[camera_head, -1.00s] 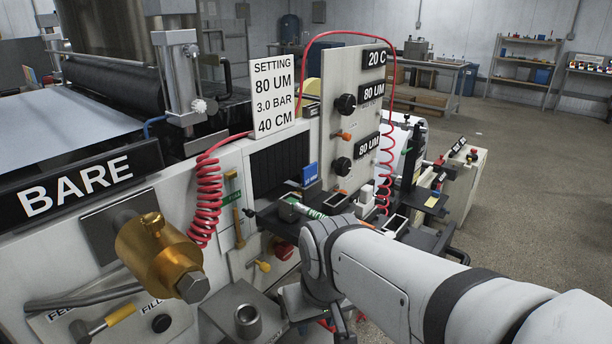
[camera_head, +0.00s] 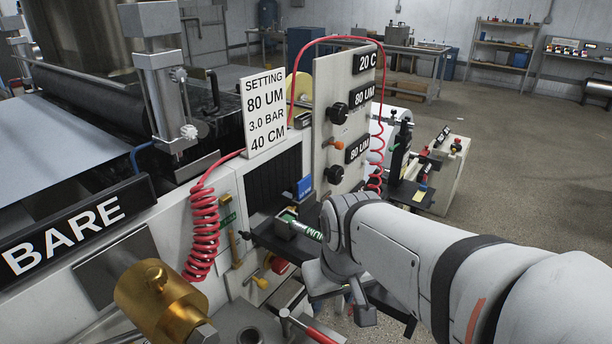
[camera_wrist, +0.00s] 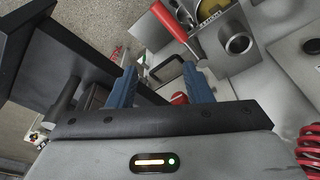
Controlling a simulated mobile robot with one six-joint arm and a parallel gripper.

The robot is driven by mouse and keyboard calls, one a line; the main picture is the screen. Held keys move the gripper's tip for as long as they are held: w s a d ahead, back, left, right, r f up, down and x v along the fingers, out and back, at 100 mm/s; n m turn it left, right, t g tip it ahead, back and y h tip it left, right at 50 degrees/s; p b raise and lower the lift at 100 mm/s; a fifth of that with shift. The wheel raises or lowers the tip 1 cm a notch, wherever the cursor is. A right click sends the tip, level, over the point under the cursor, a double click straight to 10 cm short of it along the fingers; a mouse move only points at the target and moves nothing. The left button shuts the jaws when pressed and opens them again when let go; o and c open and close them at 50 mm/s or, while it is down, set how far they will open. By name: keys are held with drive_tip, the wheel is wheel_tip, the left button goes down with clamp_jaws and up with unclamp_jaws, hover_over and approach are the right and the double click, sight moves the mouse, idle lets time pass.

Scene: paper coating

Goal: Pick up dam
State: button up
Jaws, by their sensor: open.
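My gripper (camera_wrist: 160,68) is open and empty in the wrist view, its two blue fingers spread apart. In the head view my arm covers part of the machine front. No part is clearly recognisable as the dam. A small blue block (camera_head: 304,187) and a green-and-white labelled piece (camera_head: 300,226) sit by the dark shelf on the machine's side. In the wrist view a black handle (camera_wrist: 165,66) and a red round part (camera_wrist: 179,98) show between and beyond the fingers.
A dark ledge (camera_wrist: 75,50) is close on the left. A brass cylinder (camera_head: 158,300) and red coiled hose (camera_head: 203,232) stick out from the machine.

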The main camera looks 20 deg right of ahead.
drive_tip(key=w+d+r+n+h, duration=0.1)
drive_tip(key=w+d+r+n, duration=0.1)
drive_tip(key=w+d+n, duration=0.2)
drive_tip(key=w+d+r+n+h, duration=0.1)
drive_tip(key=w+d+r+n, duration=0.2)
drive_tip(key=w+n, duration=0.5)
drive_tip(key=w+d+r+n+h, duration=0.1)
drive_tip(key=w+d+r+n, duration=0.2)
drive_tip(key=n, duration=1)
drive_tip(key=shift+w+d+r, duration=0.1)
drive_tip(key=shift+w+d, duration=0.4)
drive_tip(key=shift+w, duration=0.25)
drive_tip(key=shift+w+d, duration=0.45)
drive_tip(key=shift+w, duration=0.3)
drive_tip(key=shift+w+d, duration=0.1)
drive_tip(key=x, duration=0.6)
drive_tip(key=shift+s+d+f+p, duration=0.3)
drive_tip(key=shift+d+p, duration=0.1)
drive_tip(key=shift+w+d+f, duration=0.1)
drive_tip(key=shift+w+f, duration=0.1)
drive_tip(key=shift+f, duration=0.3)
drive_tip(key=shift+h, duration=0.3)
clamp_jaws()
